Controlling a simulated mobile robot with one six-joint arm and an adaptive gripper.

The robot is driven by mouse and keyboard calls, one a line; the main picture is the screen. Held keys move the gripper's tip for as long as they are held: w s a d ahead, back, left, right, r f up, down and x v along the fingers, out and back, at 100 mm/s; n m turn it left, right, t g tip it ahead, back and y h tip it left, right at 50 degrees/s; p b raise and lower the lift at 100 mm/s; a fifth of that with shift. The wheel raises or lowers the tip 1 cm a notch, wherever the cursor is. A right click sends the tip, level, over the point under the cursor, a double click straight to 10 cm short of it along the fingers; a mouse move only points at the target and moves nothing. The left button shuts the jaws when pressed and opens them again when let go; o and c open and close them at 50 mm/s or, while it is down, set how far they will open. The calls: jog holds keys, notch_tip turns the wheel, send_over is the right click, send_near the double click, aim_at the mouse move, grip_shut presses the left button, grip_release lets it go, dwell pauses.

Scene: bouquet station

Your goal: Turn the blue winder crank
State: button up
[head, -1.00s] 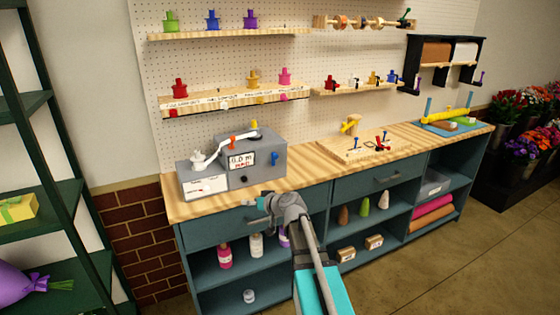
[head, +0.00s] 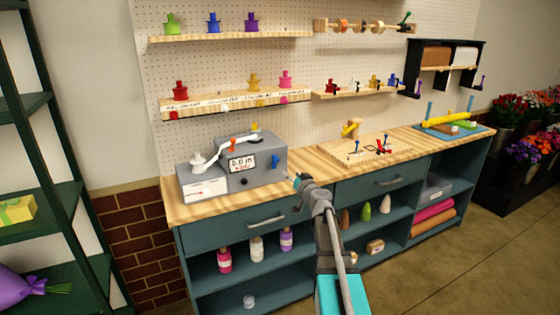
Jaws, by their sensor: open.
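The blue crank (head: 275,160) is a small blue handle on the right part of the front of the grey winder machine (head: 223,173). The machine stands on the wooden counter, and its display (head: 242,164) seems to read 0.0 m. My gripper (head: 291,178) is open and empty, just right of and slightly below the blue crank in the picture. It looks apart from the crank, though the depth between them is hard to tell. The fingers are small and seen from behind.
A wooden board (head: 345,152) with small levers stands to the right on the counter (head: 210,208). Shelves with colored knobs (head: 180,91) hang above.

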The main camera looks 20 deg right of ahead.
aim_at(277, 161)
jog(key=w, duration=1.3)
jog(key=shift+w+a, duration=0.25)
jog(key=shift+w, duration=0.15)
